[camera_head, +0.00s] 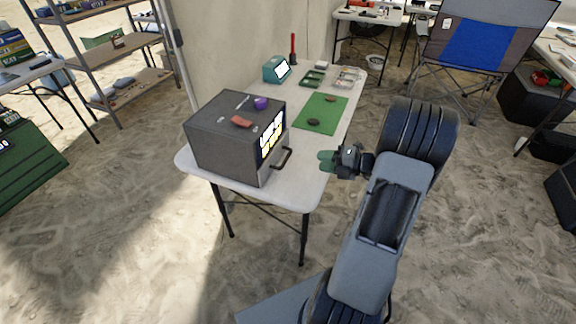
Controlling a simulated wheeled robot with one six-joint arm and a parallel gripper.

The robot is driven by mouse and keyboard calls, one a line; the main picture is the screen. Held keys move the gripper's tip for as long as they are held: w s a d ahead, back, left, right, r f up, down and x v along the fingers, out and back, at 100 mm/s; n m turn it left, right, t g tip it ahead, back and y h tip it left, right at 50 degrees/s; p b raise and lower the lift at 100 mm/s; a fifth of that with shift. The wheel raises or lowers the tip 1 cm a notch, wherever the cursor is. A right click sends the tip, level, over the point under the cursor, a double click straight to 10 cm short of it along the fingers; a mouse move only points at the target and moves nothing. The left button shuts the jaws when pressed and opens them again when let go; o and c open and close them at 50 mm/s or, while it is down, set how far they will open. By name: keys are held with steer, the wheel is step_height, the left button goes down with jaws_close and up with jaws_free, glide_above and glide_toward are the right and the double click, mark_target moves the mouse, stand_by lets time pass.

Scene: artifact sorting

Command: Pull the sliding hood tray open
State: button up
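The hood is a dark grey box (222,150) on the near end of the white table. Its right-hand face carries a lit display (271,138) and, low down, a black bar handle (287,160). The tray behind that handle cannot be made out apart from the face.
A red-brown piece (241,122) and a purple piece (261,103) lie on the hood. A teal device (277,70) and green trays (313,78) stand farther back. Bare table lies around the handle.

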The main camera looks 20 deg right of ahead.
mark_target(287, 157)
steer(key=shift+w+f+m, duration=0.3)
steer(key=shift+f+m, duration=0.1)
steer(key=shift+f, duration=0.05)
steer(key=x, duration=0.4)
steer(key=b+x, duration=0.1)
steer(key=x, duration=0.7)
steer(key=shift+w+a+r+b, duration=0.15)
steer(key=shift+w+b, duration=0.25)
steer(key=shift+w, duration=0.05)
jaws_close()
